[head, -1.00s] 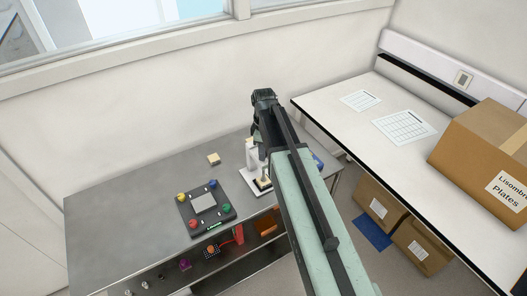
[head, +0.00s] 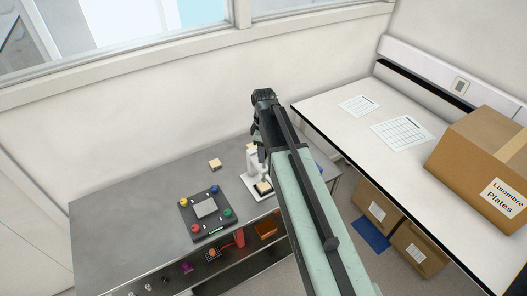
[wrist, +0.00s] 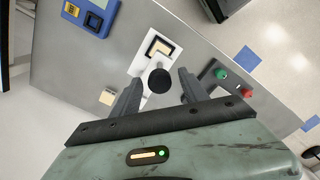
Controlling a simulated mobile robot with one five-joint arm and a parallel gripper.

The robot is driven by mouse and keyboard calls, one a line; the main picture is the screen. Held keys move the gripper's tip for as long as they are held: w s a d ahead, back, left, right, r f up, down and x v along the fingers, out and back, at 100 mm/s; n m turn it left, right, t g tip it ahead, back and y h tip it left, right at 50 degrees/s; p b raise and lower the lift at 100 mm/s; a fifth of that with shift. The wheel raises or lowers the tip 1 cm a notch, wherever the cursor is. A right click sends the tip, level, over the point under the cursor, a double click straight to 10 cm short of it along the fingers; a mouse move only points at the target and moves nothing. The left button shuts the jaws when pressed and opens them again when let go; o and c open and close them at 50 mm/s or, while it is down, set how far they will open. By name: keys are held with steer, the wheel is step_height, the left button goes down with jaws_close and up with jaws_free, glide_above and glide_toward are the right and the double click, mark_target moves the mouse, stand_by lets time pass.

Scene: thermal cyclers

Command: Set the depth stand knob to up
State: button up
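The depth stand (head: 252,165) is a white upright on a white base near the right end of the grey bench, partly hidden by my arm in the head view. In the wrist view its base (wrist: 143,66) shows with a pale block in a dark frame. A round black knob (wrist: 159,82) stands above the base, seen from above. My gripper (wrist: 161,75) is open, one finger on each side of the knob. I cannot tell whether either finger touches it.
A dark board (head: 190,229) with coloured knobs lies left of the stand. A small beige block (head: 215,164) sits behind it. A blue device (wrist: 92,17) is near the stand. A white counter (head: 345,125) with papers and a cardboard box (head: 470,155) is at the right.

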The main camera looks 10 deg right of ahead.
step_height(320, 180, up, 8)
steer(key=p, duration=0.8)
steer(key=shift+f, duration=0.1)
steer(key=s+m, duration=1.2)
steer(key=m, duration=0.1)
step_height(320, 180, down, 21)
steer(key=s+b, duration=0.2)
steer(key=b, duration=1.9)
steer(key=shift+f+b, duration=0.2)
steer(key=shift+b, duration=0.1)
